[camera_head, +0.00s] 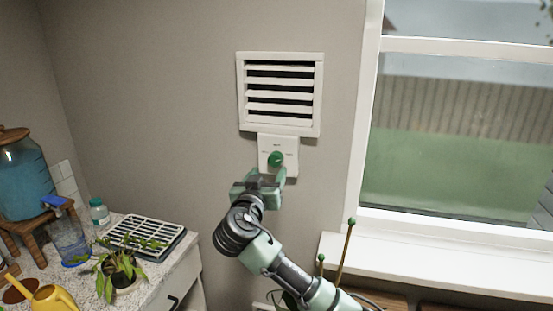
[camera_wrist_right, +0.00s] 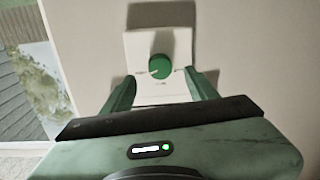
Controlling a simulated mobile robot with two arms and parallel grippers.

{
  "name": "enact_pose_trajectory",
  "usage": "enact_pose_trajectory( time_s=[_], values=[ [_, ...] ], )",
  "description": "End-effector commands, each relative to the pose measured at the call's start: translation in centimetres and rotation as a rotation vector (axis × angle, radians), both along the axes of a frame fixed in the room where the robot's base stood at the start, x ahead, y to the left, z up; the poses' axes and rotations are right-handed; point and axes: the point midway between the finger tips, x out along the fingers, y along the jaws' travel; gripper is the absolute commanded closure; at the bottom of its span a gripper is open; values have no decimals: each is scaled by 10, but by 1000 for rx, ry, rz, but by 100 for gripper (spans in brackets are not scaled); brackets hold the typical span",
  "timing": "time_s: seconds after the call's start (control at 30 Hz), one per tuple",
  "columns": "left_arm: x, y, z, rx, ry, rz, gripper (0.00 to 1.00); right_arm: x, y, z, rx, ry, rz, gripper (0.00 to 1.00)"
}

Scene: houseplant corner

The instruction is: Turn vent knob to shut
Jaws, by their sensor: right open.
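The green vent knob (camera_head: 275,158) sits on a white plate (camera_head: 291,146) on the wall, just under the white louvred vent (camera_head: 280,94). The vent's slats show dark gaps between them. In the right wrist view the round knob (camera_wrist_right: 160,67) is on its plate (camera_wrist_right: 181,45), with small marks beside it too small to read. My right gripper (camera_head: 268,172) is in front of the plate, just below the knob. In the right wrist view its two green fingers (camera_wrist_right: 162,85) are apart, one low on each side of the knob, with visible gaps. My left gripper is not in view.
A window (camera_head: 460,130) with a white sill (camera_head: 430,265) is on the right. At lower left a counter (camera_head: 165,280) holds a drying rack (camera_head: 148,238), a potted plant (camera_head: 120,272), a blue dispenser (camera_head: 25,185) and a yellow watering can (camera_head: 48,299). Green-tipped stakes (camera_head: 347,250) stand near my right arm.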

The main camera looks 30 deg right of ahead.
Motion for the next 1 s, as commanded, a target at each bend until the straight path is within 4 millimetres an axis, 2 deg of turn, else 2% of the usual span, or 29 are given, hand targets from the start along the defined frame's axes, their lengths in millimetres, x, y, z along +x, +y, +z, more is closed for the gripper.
enact_pose_trajectory(
  time_s=[0.33, 0.5, 0.77, 0.8, 1.0],
  values=[
    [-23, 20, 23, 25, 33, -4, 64, 37, -40, 3, -3, 3, -2, 42],
    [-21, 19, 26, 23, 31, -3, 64, 46, -50, 1, -2, 2, 0, 42],
    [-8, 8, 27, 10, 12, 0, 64, 48, -51, 0, -1, 2, 1, 42],
    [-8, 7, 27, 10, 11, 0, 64, 47, -51, 0, -1, 2, 1, 44],
    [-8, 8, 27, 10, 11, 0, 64, 47, -51, 0, -1, 2, 0, 100]
  ],
)
